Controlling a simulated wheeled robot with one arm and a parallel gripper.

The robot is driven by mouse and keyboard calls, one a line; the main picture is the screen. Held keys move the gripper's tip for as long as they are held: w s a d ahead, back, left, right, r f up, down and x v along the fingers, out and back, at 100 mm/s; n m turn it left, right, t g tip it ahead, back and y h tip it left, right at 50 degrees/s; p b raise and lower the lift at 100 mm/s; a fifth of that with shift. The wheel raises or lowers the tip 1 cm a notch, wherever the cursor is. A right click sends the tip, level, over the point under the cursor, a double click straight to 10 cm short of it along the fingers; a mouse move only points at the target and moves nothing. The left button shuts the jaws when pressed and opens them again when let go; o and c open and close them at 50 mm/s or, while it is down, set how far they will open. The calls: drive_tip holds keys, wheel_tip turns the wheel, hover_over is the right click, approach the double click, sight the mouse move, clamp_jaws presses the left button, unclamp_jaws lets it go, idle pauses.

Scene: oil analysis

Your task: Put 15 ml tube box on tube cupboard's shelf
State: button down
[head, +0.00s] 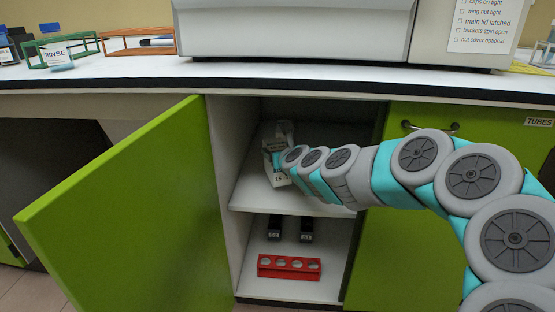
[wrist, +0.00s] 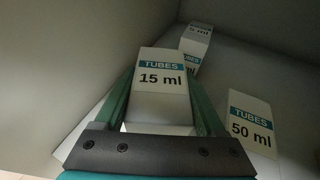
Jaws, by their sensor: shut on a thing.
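The 15 ml tube box (wrist: 162,78), white with a teal "TUBES" band, is between the two green fingers of my gripper (wrist: 160,92) in the wrist view. The gripper is shut on it. In the head view my arm reaches into the open cupboard, over the upper shelf (head: 244,196). The gripper there is mostly hidden behind my arm, among white boxes that are too small to tell apart. I cannot tell whether the held box touches the shelf. A 5 ml box (wrist: 197,38) stands behind it, and a 50 ml box (wrist: 252,124) is to its right.
The green left door (head: 130,215) stands open; the green right door (head: 410,255) is closed, with a "TUBES" label (head: 538,122) above it. Two dark boxes (head: 274,228) and a red rack (head: 289,267) are in the lower compartment. The white counter (head: 130,72) overhangs the cupboard.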

drive_tip(key=shift+f, duration=1.2)
drive_tip(key=shift+f, duration=0.2)
unclamp_jaws()
drive_tip(key=shift+r, duration=0.1)
drive_tip(key=shift+r, duration=0.15)
drive_tip(key=v, duration=1.2)
drive_tip(key=shift+s, duration=0.1)
